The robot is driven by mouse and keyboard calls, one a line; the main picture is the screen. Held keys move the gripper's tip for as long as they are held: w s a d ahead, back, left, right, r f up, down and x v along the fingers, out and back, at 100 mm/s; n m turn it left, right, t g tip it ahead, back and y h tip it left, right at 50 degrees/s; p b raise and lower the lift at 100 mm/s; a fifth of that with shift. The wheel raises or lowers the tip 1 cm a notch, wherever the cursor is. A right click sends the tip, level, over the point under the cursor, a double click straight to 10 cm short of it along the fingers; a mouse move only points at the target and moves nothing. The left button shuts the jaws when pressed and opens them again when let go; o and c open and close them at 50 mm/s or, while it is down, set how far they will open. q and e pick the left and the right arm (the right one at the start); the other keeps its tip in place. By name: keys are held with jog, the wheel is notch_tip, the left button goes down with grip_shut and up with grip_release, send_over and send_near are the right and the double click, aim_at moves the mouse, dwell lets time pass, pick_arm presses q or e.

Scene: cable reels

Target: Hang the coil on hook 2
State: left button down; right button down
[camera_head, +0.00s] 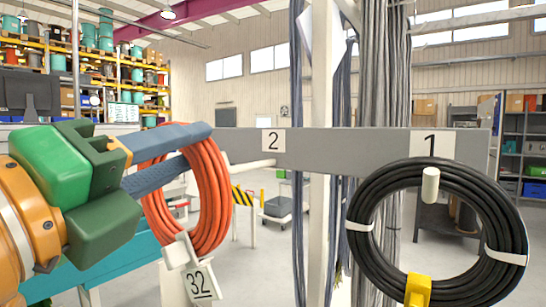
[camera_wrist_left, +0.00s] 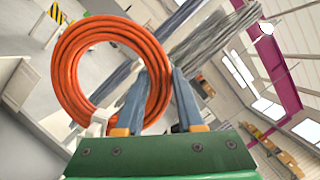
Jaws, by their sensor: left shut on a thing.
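An orange coil (camera_head: 207,200) hangs upright from my left gripper (camera_head: 198,147), with a white tag (camera_head: 200,283) marked 32 below it. The blue-grey fingers are shut on the upper part of the coil. In the left wrist view the orange ring (camera_wrist_left: 68,75) shows nearly face-on, its side passing between the fingertips (camera_wrist_left: 160,80). The plate marked 2 (camera_head: 273,142) is on a grey rail. Hook 2, a pale peg (camera_head: 254,169), sticks out below it toward the left. The coil is left of the peg's tip and not on it. My right gripper is not in view.
A black coil (camera_head: 372,227) with white ties and a yellow clip (camera_head: 418,290) hangs on the peg (camera_head: 430,185) under plate 1 (camera_head: 431,146). The grey rail (camera_head: 350,150) crosses a white post (camera_head: 321,240). Grey cables hang behind it. A teal bench (camera_head: 120,265) stands lower left.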

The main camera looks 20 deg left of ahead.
pick_arm(q)
jog(key=shift+w+d+f+p, duration=0.15)
jog(key=shift+w+d+f, duration=0.45)
jog(key=shift+w, duration=1.15)
jog(key=shift+w+d+f+p, duration=0.3)
jog(key=shift+w+d, duration=0.4)
jog(key=shift+w, duration=1)
jog(key=shift+w+d+f+p, duration=0.1)
jog(key=shift+w+d+f, duration=0.5)
jog(key=shift+w, duration=1.15)
jog(key=shift+d, duration=0.1)
jog(key=shift+r, duration=0.1)
grip_release()
jog(key=shift+s, duration=0.1)
